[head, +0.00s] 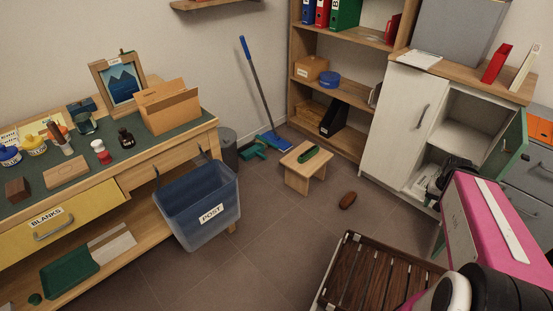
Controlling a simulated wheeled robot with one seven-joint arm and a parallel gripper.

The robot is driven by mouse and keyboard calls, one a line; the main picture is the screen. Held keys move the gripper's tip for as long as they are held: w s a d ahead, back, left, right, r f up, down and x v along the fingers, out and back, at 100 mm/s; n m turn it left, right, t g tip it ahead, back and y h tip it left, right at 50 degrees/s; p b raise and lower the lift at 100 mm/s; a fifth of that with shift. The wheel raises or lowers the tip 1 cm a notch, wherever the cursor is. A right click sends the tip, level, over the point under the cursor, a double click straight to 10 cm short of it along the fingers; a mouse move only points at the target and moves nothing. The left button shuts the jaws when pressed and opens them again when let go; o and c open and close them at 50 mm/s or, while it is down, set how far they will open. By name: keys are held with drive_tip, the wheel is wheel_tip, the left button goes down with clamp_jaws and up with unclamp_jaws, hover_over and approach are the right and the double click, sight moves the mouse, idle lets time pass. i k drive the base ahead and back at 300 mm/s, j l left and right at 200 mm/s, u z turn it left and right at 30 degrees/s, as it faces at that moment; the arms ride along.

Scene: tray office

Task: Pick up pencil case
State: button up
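A small long green item (307,154) lies on top of a low wooden stool (303,168); it may be the pencil case, but it is too small to be sure. My pink arm comes in at the lower right. My gripper (436,186), dark and partly hidden behind the arm, is in front of the white cabinet, well right of both items and touching neither. Its fingers are too unclear to tell open from shut.
A workbench (205,124) with a blue POST bin (198,205) stands at left. A blue broom (257,85) leans on the wall behind the stool. The white cabinet (391,120) has an open green door (508,145). A slatted dark wooden deck (372,275) is in front. Floor left of it is clear.

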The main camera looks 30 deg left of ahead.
sight(310, 152)
drive_tip(key=u, duration=1.2)
drive_tip(key=i+j, duration=0.15)
drive_tip(key=i, duration=0.45)
